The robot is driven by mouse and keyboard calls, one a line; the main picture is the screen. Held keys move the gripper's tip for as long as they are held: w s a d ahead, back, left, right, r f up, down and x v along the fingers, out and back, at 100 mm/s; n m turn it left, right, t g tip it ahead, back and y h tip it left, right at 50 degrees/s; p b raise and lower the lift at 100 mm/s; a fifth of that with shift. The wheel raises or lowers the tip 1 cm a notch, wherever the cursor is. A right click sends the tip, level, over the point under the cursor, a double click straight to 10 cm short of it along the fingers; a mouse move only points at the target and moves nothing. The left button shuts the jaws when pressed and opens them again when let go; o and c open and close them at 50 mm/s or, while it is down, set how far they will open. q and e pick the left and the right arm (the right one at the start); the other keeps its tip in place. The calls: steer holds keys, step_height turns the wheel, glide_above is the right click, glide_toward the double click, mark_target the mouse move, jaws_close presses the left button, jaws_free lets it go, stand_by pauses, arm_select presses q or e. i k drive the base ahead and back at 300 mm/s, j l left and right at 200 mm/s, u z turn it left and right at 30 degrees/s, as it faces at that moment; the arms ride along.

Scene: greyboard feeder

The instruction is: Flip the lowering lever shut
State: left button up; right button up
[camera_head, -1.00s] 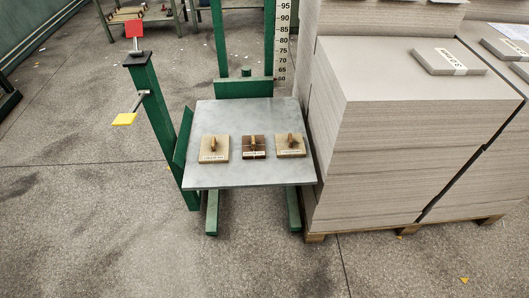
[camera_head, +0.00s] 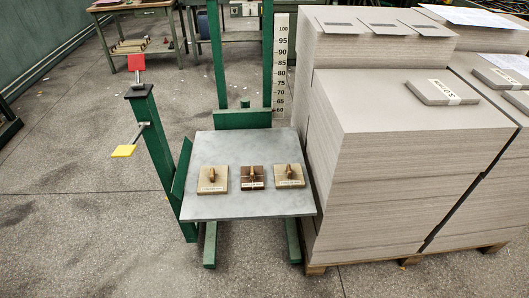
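A green lift stands ahead with a grey platform (camera_head: 245,207). On its left is a green post (camera_head: 155,150) with two levers. A lever with a red square paddle (camera_head: 137,62) stands upright at the post's top. A lever with a yellow paddle (camera_head: 123,151) sticks out to the left, lower on the post. I cannot tell from sight which one is the lowering lever. Neither of my grippers is in view.
Three wooden blocks with handles, the middle one a darker block (camera_head: 253,178), lie on the platform. Tall greyboard stacks (camera_head: 400,160) on a pallet stand close on the right. A scale (camera_head: 281,60) stands behind. Floor (camera_head: 70,220) left of the post is clear.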

mark_target(137, 62)
steer(key=i+j, duration=0.25)
steer(key=i+j+z, duration=0.1)
steer(key=j, duration=0.3)
steer(key=i+j, duration=0.3)
steer(key=i+j+z, duration=0.1)
steer(key=i+j, duration=0.15)
steer(key=j, duration=0.15)
steer(key=i+j, duration=0.2)
steer(key=j, duration=0.15)
steer(key=i+j+z, duration=0.1)
steer(key=j, duration=0.25)
steer(key=i+j, duration=0.3)
steer(key=j+z, duration=0.05)
steer(key=j, duration=0.05)
